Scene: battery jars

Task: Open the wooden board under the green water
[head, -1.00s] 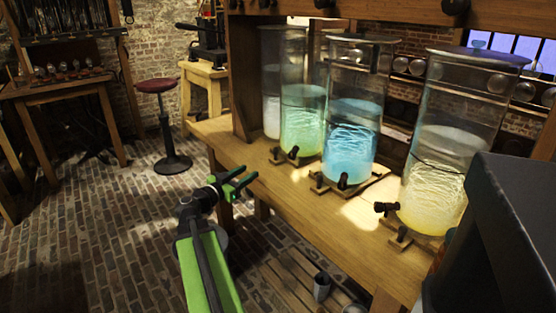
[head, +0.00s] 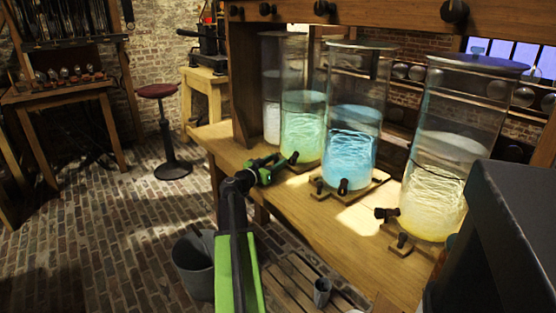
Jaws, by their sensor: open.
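The jar of green water (head: 302,130) stands on the workbench (head: 325,215), left of the blue one. A black tap (head: 293,158) sticks out low at its front. The wooden board under it is mostly hidden behind my gripper, so I cannot tell its position.
A jar of blue water (head: 350,150) and a jar of yellow water (head: 435,185) stand to the right, with taps and boards with dark knobs. A pale jar (head: 272,105) is at the back left. A dark box (head: 510,240) blocks the right. A stool (head: 168,130) stands left on open brick floor.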

